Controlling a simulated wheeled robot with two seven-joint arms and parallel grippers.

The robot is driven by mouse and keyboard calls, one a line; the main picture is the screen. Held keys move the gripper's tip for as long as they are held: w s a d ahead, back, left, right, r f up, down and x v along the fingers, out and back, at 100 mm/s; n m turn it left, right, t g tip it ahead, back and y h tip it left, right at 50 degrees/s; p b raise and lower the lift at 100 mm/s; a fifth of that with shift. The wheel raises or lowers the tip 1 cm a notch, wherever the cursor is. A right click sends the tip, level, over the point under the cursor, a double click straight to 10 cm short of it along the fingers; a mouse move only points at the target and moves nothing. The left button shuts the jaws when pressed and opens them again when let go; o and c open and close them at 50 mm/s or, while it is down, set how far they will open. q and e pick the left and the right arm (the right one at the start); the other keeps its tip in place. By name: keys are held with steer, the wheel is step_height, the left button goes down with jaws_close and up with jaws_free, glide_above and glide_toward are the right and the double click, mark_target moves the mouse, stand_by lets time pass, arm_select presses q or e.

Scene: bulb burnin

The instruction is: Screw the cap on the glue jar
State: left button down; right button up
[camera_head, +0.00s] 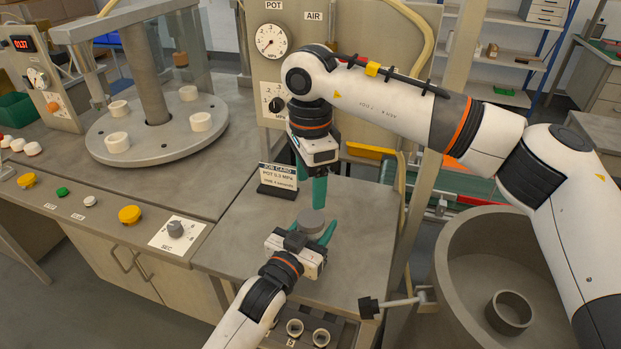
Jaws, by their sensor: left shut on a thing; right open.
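A grey, round-topped piece, which looks like the glue jar (311,220), stands over the bench plate at the middle. My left gripper (312,236) comes from below with teal fingers on either side of it and is shut on it. My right gripper (318,192) hangs from above, its teal fingers pointing down just above and behind the jar's top. It is open, and I see nothing held in it. I cannot tell the cap apart from the grey top, and the jar's lower body is hidden by my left gripper.
A job card stand (278,181) is left of my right gripper. The gauge panel (271,75) rises behind. A turntable with white cups (160,150) is left. A large round bin (455,285) stands right. Bench space (370,215) right of the jar is clear.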

mark_target(310, 217)
steer(key=shift+n, duration=0.6)
steer(key=shift+f, duration=3.95)
